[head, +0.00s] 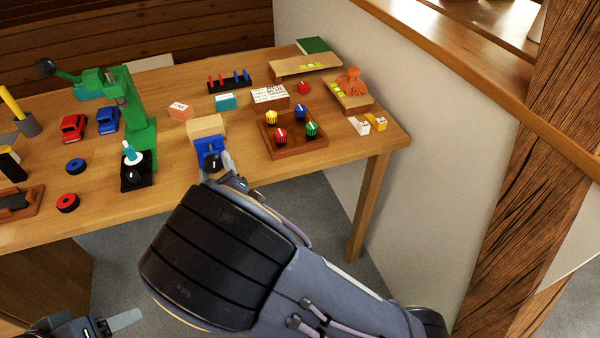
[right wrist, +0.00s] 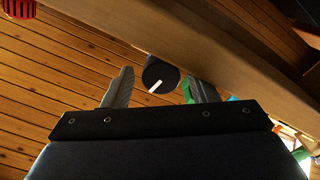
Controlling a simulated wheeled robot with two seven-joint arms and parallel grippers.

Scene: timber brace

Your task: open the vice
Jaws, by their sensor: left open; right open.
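The blue vice (head: 208,146) stands near the front edge of the wooden table, with a pale wood block (head: 206,125) at its far side. Whether the jaws clamp the block is not clear. The vice's round black knob (head: 213,162) faces the front. In the right wrist view the knob (right wrist: 160,75) has a white mark and lies between the fingertips. My right gripper (right wrist: 160,88) is open around the knob's sides, with no clear contact; in the head view it is partly hidden by my arm. My left gripper (head: 112,324) is open and empty at the bottom left, below the table.
A green drill-press-like stand (head: 138,112) and a black base with a white-and-teal piece (head: 137,178) stand left of the vice. A wooden tray (head: 292,150) with several coloured knobs is to the right. Red and blue cars (head: 74,128) stand further left.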

